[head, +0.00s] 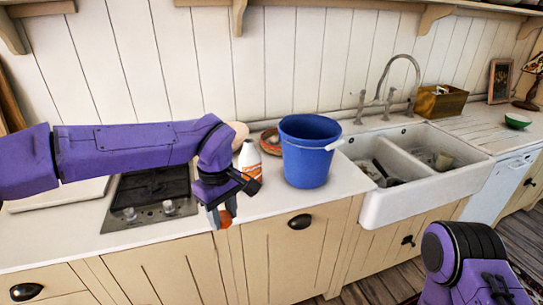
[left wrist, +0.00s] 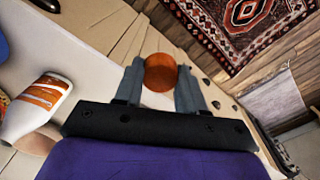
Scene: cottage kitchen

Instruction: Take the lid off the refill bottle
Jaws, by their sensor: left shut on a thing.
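The refill bottle (head: 249,157), white with an orange label, stands on the worktop left of the blue bucket. Its narrow top looks white and bare, and part of its body is behind my left gripper. It also shows at the left edge of the left wrist view (left wrist: 33,106). My left gripper (head: 224,216) is in front of the worktop's front edge, apart from the bottle. It is shut on a small round orange-brown lid (left wrist: 160,72), which also shows in the head view (head: 230,208). My right arm shows at the lower right, but its gripper is out of view.
A blue bucket (head: 308,165) stands right of the bottle, with a patterned bowl (head: 270,140) behind. A white double sink (head: 425,190) is farther right and holds some items. A dark hob (head: 150,195) lies left, under my left arm. Worktop in front of the bucket is clear.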

